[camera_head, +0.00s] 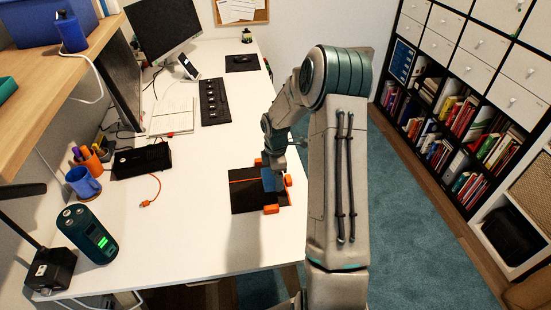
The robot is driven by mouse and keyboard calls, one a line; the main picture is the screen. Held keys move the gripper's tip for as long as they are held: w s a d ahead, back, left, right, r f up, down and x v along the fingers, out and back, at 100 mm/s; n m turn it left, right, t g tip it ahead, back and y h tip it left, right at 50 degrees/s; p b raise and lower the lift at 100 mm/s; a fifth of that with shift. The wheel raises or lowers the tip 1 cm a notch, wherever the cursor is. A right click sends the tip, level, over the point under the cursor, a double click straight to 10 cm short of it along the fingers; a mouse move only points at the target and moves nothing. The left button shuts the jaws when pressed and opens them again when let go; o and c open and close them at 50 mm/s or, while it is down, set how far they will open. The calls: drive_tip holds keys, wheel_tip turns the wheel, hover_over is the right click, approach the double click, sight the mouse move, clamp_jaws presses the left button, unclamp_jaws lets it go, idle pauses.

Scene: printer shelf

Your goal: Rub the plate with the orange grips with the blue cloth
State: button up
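The black plate (242,200) with orange grips lies flat near the right edge of the white desk. Orange grips show at its far side, right side and near side, and a thin orange line crosses it. My gripper (271,170) points down over the right part of the plate. The blue cloth (268,181) is directly under the fingers and appears held between them, over or on the plate; contact with the plate is hard to tell. My arm hides part of the plate's right side.
A green device (86,235), a blue mug (83,184), an orange pen cup (92,164) and a black box (142,160) stand on the left. An orange-tipped cable (150,194) lies left of the plate. Desk around the plate is clear.

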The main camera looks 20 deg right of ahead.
drive_tip(key=shift+r+p, duration=0.65)
drive_tip(key=shift+r, duration=0.65)
drive_tip(key=shift+f, duration=0.1)
